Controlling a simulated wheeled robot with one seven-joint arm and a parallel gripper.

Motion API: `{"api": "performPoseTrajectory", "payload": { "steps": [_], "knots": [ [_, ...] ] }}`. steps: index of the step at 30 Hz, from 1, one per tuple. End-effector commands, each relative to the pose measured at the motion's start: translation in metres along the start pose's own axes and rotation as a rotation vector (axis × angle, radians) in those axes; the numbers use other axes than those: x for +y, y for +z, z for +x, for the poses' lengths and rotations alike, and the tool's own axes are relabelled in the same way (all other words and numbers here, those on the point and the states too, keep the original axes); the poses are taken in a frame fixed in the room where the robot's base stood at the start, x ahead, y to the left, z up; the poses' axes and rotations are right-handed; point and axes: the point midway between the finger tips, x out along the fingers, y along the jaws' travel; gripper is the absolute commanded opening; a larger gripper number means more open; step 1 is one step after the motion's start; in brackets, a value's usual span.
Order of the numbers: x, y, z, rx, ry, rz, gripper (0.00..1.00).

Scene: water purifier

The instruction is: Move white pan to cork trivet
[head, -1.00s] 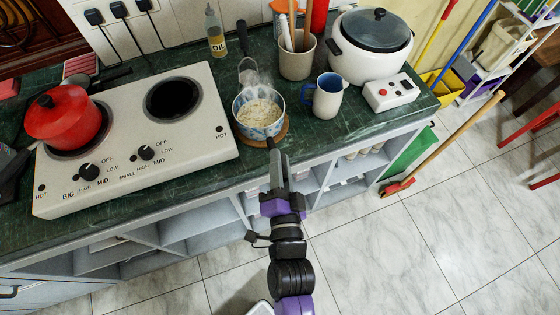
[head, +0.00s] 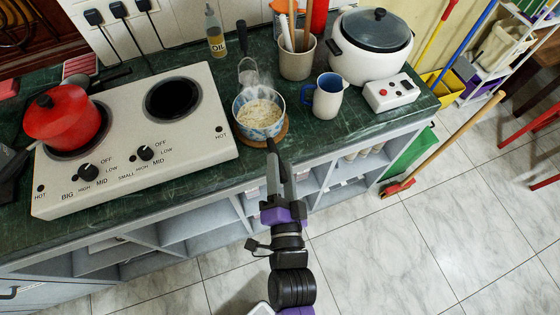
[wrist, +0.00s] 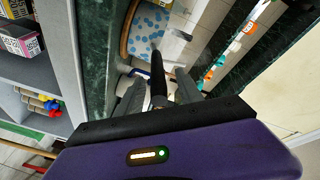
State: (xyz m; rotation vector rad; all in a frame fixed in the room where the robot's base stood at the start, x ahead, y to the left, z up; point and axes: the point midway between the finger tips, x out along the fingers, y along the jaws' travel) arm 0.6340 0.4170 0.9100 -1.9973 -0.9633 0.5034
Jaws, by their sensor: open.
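The white pan (head: 260,118), patterned in blue and holding steaming pale food, sits on the round cork trivet (head: 284,131) on the counter. The trivet's edge shows at the pan's right and front. The pan's black handle points toward me over the counter edge. My gripper (head: 280,162) is open at the handle. In the wrist view the handle (wrist: 157,85) lies between the open fingers of my gripper (wrist: 158,92), with the pan's dotted side (wrist: 148,30) and the trivet's rim (wrist: 125,32) beyond. Contact between fingers and handle is not clear.
A two-plate stove (head: 135,135) with a red pot (head: 65,118) stands left of the pan. A blue-and-white jug (head: 327,96), utensil crock (head: 297,62) and white cooker (head: 370,50) stand right. An oil bottle (head: 215,35) is behind. Open shelves lie below the counter.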

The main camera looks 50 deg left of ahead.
Motion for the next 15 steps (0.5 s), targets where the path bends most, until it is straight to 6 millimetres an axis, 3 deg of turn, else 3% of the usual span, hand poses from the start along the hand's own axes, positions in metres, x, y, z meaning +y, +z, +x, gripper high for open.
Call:
{"api": "performPoseTrajectory", "payload": {
  "steps": [9,15],
  "knots": [
    [0.003,0.002,-0.064,-0.001,0.002,-0.001,0.43],
    [0.002,0.001,-0.092,-0.001,0.001,-0.001,0.43]
  ]
}}
